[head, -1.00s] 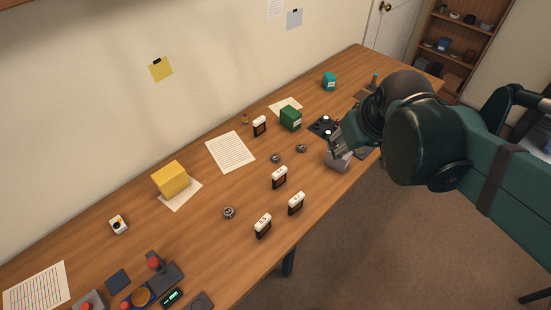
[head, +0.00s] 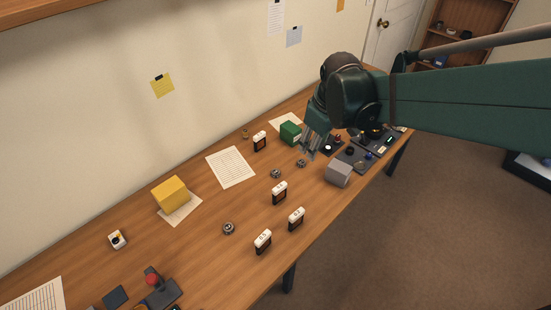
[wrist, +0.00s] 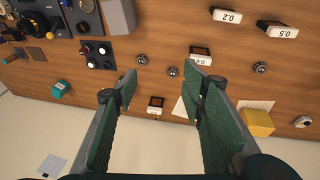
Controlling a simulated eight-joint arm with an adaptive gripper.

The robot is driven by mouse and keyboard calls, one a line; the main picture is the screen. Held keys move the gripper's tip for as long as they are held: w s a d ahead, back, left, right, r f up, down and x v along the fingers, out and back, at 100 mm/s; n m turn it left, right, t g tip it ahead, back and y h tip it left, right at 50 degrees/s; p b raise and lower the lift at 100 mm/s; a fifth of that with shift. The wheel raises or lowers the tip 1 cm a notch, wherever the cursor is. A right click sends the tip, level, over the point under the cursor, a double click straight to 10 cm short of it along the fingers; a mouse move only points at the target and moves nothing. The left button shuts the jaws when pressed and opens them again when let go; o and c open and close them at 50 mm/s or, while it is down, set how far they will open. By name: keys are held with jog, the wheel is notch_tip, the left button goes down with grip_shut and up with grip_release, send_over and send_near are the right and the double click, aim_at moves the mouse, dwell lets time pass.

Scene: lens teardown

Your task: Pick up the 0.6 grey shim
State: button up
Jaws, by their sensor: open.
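Several upright dark pieces with white numbered tops stand on the table. The middle one (head: 280,192) seems to read 0.6 in the wrist view (wrist: 201,51), but the print is small. Three small grey round pieces lie nearby: one by the gripper (head: 301,163), one left of it (head: 276,174), one further left (head: 229,228). I cannot read any number on them. My gripper (head: 308,152) is open and empty above the table, close to the nearest grey piece. In the wrist view, its fingers (wrist: 160,84) are spread apart, with grey pieces (wrist: 142,59) (wrist: 172,71) beyond the tips.
A green block (head: 290,132) stands just behind my gripper. A grey block (head: 338,173) and dark trays with knobs (head: 355,158) are to its right. Numbered pieces marked 0.2 (wrist: 227,15) and 0.5 (wrist: 283,31) stand near the front edge. A yellow block (head: 170,193) is further left.

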jog(key=w+a+f+n+g, duration=0.2)
jog(key=w+a+f+n, duration=0.2)
jog(key=w+a+f, duration=0.4)
jog(key=n+g, duration=0.1)
jog(key=n, duration=0.3)
send_near(276, 172)
jog(key=shift+w+a+f+h, duration=0.25)
jog(key=shift+a+f+h, duration=0.05)
jog(key=shift+a+f, duration=0.15)
jog(key=shift+d, duration=0.1)
jog(key=shift+f, duration=1.3)
jog(key=shift+f+b, duration=0.35)
jog(key=shift+f, duration=2.25)
